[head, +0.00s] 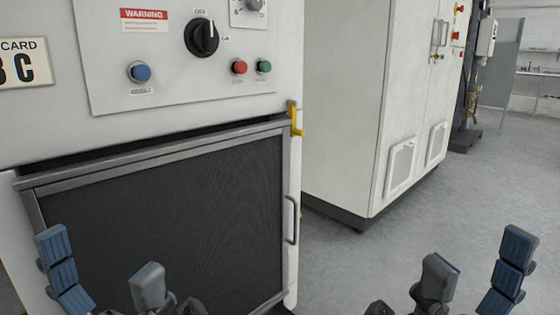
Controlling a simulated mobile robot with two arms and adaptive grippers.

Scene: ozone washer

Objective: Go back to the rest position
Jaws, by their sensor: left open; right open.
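My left gripper (104,272) is at the lower left of the head view, with its blue-padded finger and grey finger spread apart and nothing between them. It shows in front of the dark door panel of the ozone washer. My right gripper (474,268) is at the lower right, in front of the grey floor, also with its fingers apart and empty. Both point upward in the picture. The wrists and arms are mostly cut off by the bottom edge.
The washer's door (180,215) is shut, with a metal handle (291,220) and yellow latch (296,119) at its right. Its control panel (185,50) has a black knob and buttons. A white cabinet (345,100) stands behind. The floor (440,235) at right is clear.

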